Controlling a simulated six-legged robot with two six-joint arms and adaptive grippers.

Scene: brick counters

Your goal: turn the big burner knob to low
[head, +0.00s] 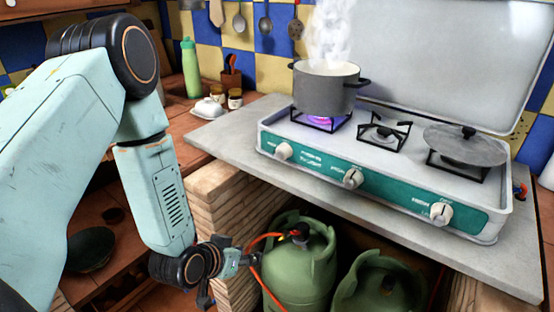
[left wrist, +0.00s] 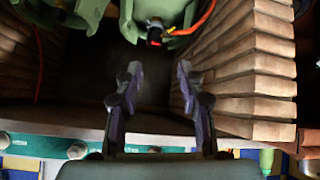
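The gas stove (head: 385,205) has a teal front panel with three white knobs: left (head: 284,151), middle (head: 353,178) and right (head: 440,213). A steaming grey pot (head: 326,90) stands on the left burner, where a purple-blue flame (head: 320,120) shows. The middle burner (head: 383,134) is bare. A round grey lid (head: 466,147) covers the right one. My left gripper (head: 240,262) hangs below the counter, left of and under the knobs, touching none. In the left wrist view its two fingers (left wrist: 157,75) are apart and empty. My right gripper is not in view.
Green gas bottles (head: 300,268) with an orange hose (head: 262,243) stand under the counter, close to my left gripper. A stepped brick pillar (head: 228,205) is beside it. The grey counter edge (head: 400,245) overhangs below the stove.

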